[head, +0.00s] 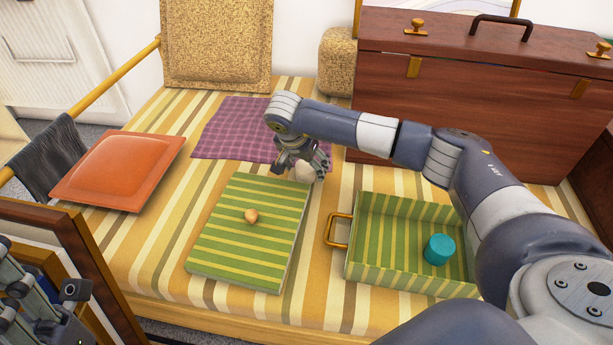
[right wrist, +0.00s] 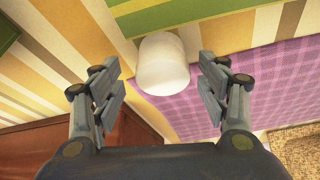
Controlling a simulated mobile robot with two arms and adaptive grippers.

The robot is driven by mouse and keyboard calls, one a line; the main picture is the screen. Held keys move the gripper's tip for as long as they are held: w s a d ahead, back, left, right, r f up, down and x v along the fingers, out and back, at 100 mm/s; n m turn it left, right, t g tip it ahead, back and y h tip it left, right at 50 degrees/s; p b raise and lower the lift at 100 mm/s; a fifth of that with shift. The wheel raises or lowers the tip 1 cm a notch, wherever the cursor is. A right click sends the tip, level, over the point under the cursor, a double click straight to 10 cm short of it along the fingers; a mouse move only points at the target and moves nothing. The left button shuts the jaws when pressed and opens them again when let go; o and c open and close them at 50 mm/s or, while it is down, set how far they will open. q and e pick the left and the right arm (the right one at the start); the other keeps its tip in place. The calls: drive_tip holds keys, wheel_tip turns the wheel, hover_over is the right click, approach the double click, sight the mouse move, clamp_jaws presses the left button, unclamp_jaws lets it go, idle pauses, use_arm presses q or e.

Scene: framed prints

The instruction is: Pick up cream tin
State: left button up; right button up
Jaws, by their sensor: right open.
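The cream tin (right wrist: 162,66) is a plain off-white cylinder. In the right wrist view it shows between the fingers of my right gripper (right wrist: 160,82), with a visible gap on each side. In the head view the tin (head: 303,172) is partly hidden below my right gripper (head: 300,160), which is open and points down over it. The tin is near the purple cloth and the far edge of the green striped board; its base contact is unclear. Part of my left gripper (head: 40,292) shows at the lower left edge, cut off, and its jaws cannot be read.
A small tan egg-like object (head: 251,216) lies on the green striped board (head: 225,255). A green striped tray (head: 385,215) with a brass handle holds a teal cylinder (head: 438,249). The purple checked cloth (head: 228,128), orange cushion (head: 118,170) and large wooden chest (head: 375,75) lie around.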

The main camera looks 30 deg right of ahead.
drive_tip(key=shift+x, duration=0.95)
drive_tip(key=shift+w+a, duration=0.1)
drive_tip(key=shift+w, duration=0.05)
drive_tip(key=c, duration=1.2)
drive_tip(key=shift+r, duration=0.1)
drive_tip(key=shift+c, duration=0.2)
